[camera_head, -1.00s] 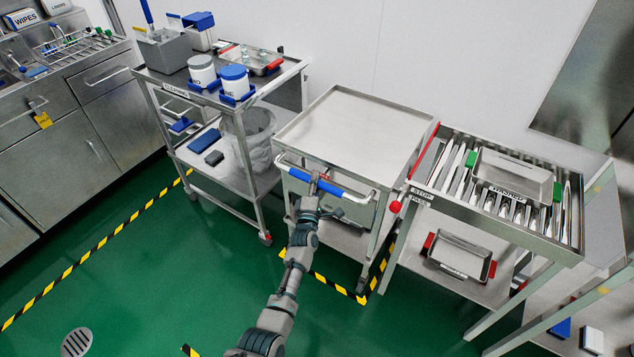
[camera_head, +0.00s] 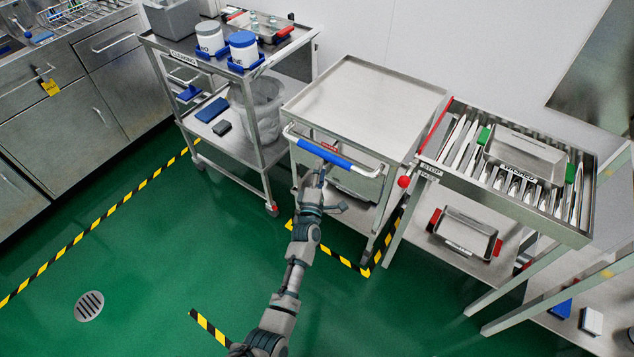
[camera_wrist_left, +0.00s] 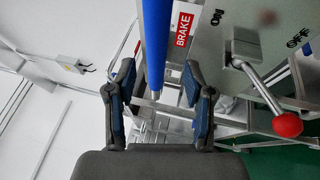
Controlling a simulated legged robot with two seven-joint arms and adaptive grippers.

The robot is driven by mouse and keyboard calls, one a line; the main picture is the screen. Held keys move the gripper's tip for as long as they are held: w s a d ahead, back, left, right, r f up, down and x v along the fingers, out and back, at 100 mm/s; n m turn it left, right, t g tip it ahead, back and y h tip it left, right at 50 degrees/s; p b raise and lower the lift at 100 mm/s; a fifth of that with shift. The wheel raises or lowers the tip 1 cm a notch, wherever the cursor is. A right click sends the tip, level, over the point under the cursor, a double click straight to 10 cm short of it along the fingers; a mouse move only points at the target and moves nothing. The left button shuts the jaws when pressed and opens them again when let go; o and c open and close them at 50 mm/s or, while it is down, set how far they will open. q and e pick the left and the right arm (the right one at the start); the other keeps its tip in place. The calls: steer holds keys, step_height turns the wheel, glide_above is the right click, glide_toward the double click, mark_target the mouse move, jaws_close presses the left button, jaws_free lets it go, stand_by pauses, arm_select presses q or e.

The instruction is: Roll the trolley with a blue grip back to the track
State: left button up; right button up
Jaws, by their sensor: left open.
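The trolley (camera_head: 375,95) is a steel cart with a flat, bare top, standing beside the roller track (camera_head: 505,190). Its front push bar has a blue grip (camera_head: 322,153), which also shows in the left wrist view (camera_wrist_left: 156,45). My left gripper (camera_head: 318,181) is just below and in front of the bar, open and empty. In the left wrist view its spread fingers (camera_wrist_left: 155,82) lie either side of the grip's line, with the grip beyond them. A red BRAKE label (camera_wrist_left: 182,28) and a red-knobbed lever (camera_wrist_left: 287,125) by ON and OFF marks show there. My right gripper is out of view.
A steel tray (camera_head: 524,157) with green handles sits on the rollers. A red-handled tray (camera_head: 465,235) is on the shelf below. The cleaning cart (camera_head: 228,150) stands left of the trolley. Yellow-black tape (camera_head: 345,262) marks the green floor, which is open in front.

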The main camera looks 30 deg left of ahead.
arm_select(q)
steer(key=v, duration=0.5)
steer(key=shift+a+f, duration=0.15)
steer(key=shift+a, duration=0.15)
steer(key=shift+s, duration=0.15)
